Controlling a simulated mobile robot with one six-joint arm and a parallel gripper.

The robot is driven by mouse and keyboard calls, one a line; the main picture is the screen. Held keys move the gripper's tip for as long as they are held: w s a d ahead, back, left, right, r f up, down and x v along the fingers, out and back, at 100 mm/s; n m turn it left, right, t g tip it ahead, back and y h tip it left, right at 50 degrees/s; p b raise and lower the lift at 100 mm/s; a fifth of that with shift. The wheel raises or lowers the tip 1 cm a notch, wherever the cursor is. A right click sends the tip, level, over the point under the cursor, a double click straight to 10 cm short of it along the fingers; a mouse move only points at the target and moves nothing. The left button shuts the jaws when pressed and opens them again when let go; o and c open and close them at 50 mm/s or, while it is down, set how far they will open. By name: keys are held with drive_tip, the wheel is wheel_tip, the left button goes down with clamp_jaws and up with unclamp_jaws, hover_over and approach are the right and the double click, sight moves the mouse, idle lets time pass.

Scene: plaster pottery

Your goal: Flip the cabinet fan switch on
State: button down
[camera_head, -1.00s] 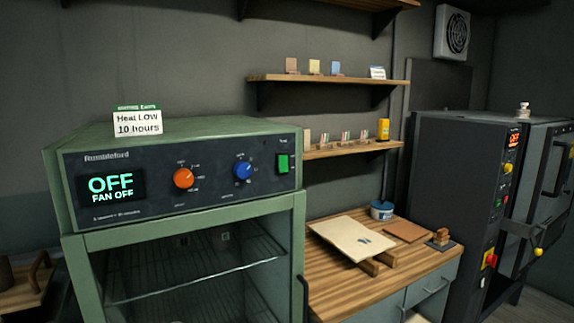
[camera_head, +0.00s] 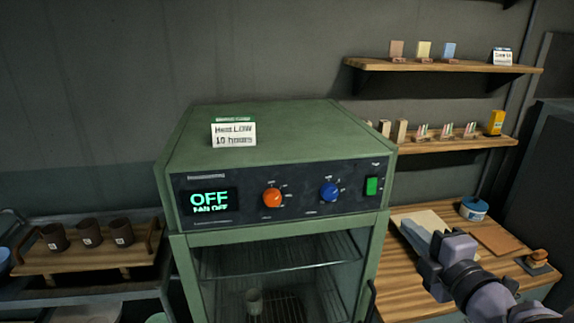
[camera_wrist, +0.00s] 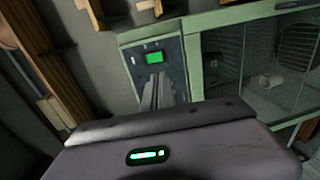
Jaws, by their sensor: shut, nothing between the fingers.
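The green drying cabinet (camera_head: 270,135) stands in the middle of the head view. Its dark panel carries a display (camera_head: 209,203) reading OFF and FAN OFF, an orange knob (camera_head: 272,198), a blue knob (camera_head: 330,192) and a green rocker switch (camera_head: 372,187) at the right end. My gripper (camera_head: 438,232) is right of the cabinet, lower than the switch and apart from it. In the wrist view the green switch (camera_wrist: 154,57) shows on the panel, just beyond my shut, empty fingers (camera_wrist: 158,92).
A card (camera_head: 234,133) on the cabinet reads Heat LOW 10 hours. A wooden bench (camera_head: 400,285) with a board and a blue tub (camera_head: 473,208) lies at right. Wall shelves (camera_head: 440,68) hold tiles. Several dark mugs (camera_head: 90,233) stand on a tray at left.

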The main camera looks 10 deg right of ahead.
sight(371, 193)
drive_tip(key=w, duration=0.4)
drive_tip(key=w+f+p, duration=0.1)
drive_tip(key=w, duration=0.4)
drive_tip(key=w+p, duration=0.1)
drive_tip(key=w, duration=0.3)
drive_tip(key=shift+w+a+f, duration=0.25)
drive_tip(key=shift+w+f, duration=0.05)
drive_tip(key=shift+w, duration=0.1)
